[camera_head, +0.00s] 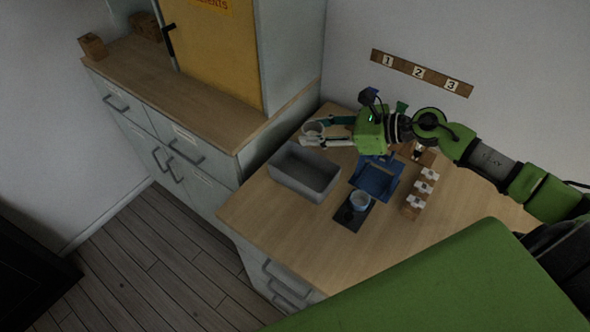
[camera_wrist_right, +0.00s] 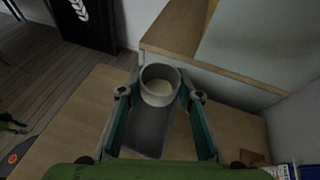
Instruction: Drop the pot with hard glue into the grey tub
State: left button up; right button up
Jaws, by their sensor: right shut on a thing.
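My right gripper (camera_head: 328,130) is shut on a small grey pot (camera_head: 313,129) above the table, just behind the far edge of the grey tub (camera_head: 324,182). In the right wrist view, the pot (camera_wrist_right: 159,85) sits between the fingertips of the right gripper (camera_wrist_right: 160,93), its open top showing a pale cream filling. The tub (camera_wrist_right: 150,130) lies below and partly behind the pot in that view. In the head view the tub stands on the table and its visible inside looks empty. My left gripper is not in view.
A blue tray (camera_head: 377,178) stands right of the tub. A light cup (camera_head: 360,201) stands on a dark mat (camera_head: 345,218) in front of it. A wooden rack (camera_head: 413,207) with white-topped items is further right. A cabinet (camera_head: 215,190) stands left of the table.

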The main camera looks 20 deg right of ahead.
notch_tip(320, 180, down, 6)
jog(key=b, duration=0.3)
jog(key=shift+r, duration=0.25)
jog(key=o, duration=0.8)
jog(key=shift+o, duration=0.2)
jog(key=v, duration=1.2)
jog(key=shift+r, duration=0.15)
